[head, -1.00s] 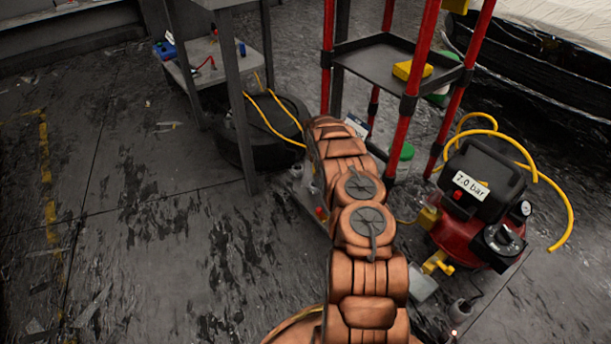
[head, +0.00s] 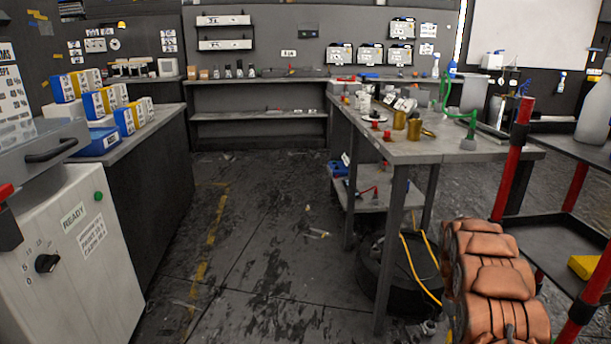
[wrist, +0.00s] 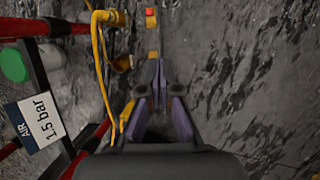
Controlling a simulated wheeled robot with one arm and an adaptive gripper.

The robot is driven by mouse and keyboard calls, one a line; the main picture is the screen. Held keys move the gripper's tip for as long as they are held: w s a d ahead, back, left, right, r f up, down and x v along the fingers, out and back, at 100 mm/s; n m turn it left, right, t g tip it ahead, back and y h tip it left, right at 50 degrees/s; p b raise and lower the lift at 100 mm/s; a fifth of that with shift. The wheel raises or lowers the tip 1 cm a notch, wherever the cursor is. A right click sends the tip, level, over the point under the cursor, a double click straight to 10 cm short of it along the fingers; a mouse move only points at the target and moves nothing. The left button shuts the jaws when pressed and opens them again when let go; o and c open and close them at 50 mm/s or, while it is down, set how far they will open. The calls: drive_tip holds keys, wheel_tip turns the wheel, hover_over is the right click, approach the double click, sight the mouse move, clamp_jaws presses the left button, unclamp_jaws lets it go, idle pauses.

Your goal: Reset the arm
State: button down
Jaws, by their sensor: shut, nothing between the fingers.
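My gripper (wrist: 160,72) shows in the wrist view with its purple-grey fingers meeting at the tips, shut and empty. It hangs over the stained dark floor (wrist: 245,75). In the head view my copper-coloured arm is at the lower right, in front of the red-posted cart, and my gripper is out of that view.
A red-posted cart (head: 514,152) stands close on the right of my arm. A workbench (head: 400,148) with bottles and brass cups stands beyond it. A white cabinet (head: 75,265) marked READY is at the left. The floor aisle (head: 250,240) between is mostly clear. A yellow hose (wrist: 101,60) lies near my gripper.

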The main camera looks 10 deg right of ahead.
drive_tip(key=s+a+r+p, duration=0.3)
drive_tip(key=a+r+p, duration=0.15)
drive_tip(key=r, duration=0.65)
drive_tip(key=s+a+r+t+p, duration=0.1)
drive_tip(key=s+a+r+p, duration=0.4)
drive_tip(key=r, duration=0.6)
drive_tip(key=s+a+r+p, duration=0.25)
drive_tip(key=a+r, duration=0.45)
drive_tip(key=r, duration=0.4)
drive_tip(key=s+a+r+p, duration=0.7)
drive_tip(key=s+r, duration=0.2)
drive_tip(key=s, duration=0.2)
drive_tip(key=s+a+r+t+p, duration=0.1)
drive_tip(key=s+a+r+p, duration=0.6)
drive_tip(key=s, duration=0.5)
wheel_tip(320, 180, up, 2)
drive_tip(key=shift+s+a+r+n+y, duration=0.1)
drive_tip(key=shift+s+a+n+y, duration=0.1)
drive_tip(key=shift+a+n+y, duration=0.15)
drive_tip(key=shift+d, duration=0.15)
